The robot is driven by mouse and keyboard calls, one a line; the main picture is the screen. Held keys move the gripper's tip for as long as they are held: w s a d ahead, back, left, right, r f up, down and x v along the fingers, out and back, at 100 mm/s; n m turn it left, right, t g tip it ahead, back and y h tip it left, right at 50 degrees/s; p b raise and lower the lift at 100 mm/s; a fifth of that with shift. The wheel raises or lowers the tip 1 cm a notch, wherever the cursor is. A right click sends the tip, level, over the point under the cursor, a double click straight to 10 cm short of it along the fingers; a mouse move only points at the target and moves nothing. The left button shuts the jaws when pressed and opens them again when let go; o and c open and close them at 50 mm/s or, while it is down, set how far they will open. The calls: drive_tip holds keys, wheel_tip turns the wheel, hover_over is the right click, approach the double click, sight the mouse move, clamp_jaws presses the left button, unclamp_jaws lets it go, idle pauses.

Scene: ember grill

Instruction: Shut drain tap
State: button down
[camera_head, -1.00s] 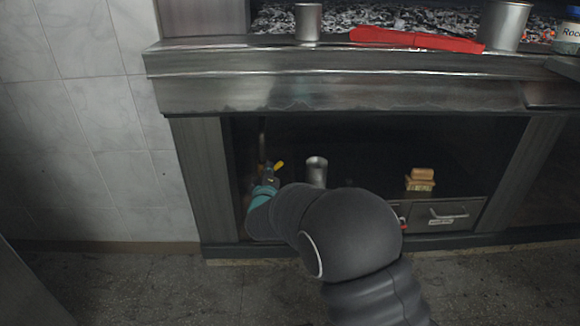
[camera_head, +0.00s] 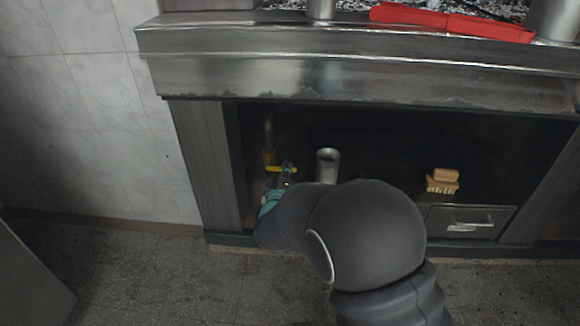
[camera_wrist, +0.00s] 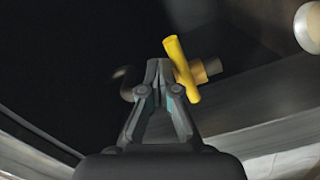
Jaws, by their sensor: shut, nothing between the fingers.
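The drain tap has a yellow lever handle (camera_head: 276,169) and sits below a vertical pipe (camera_head: 268,135) inside the dark opening under the grill, near its left side. In the wrist view the yellow handle (camera_wrist: 181,68) stands steeply, leaning a little, with a short brownish pipe stub (camera_wrist: 208,70) behind it. My gripper (camera_wrist: 158,72) is shut and empty, its fingertips close to the left side of the handle. Whether they touch it I cannot tell. In the head view my gripper (camera_head: 287,171) is small, beside the handle's right end, and my arm hides the area below.
A metal cylinder (camera_head: 327,165) stands just right of the tap. A wooden brush (camera_head: 442,181) sits on a drawer unit (camera_head: 468,219) farther right. The left post (camera_head: 208,165) of the grill frame bounds the opening.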

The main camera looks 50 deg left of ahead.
drive_tip(key=shift+s+a+f, duration=0.15)
drive_tip(key=shift+s+a, duration=0.05)
drive_tip(key=shift+s, duration=0.05)
idle(0.4)
drive_tip(key=s+d+r+p, duration=0.3)
drive_tip(key=s+d+r, duration=0.1)
drive_tip(key=s+d, duration=0.3)
drive_tip(key=shift+s+d+r, duration=0.15)
drive_tip(key=shift+s+r, duration=0.1)
drive_tip(key=shift+s, duration=0.3)
idle(0.4)
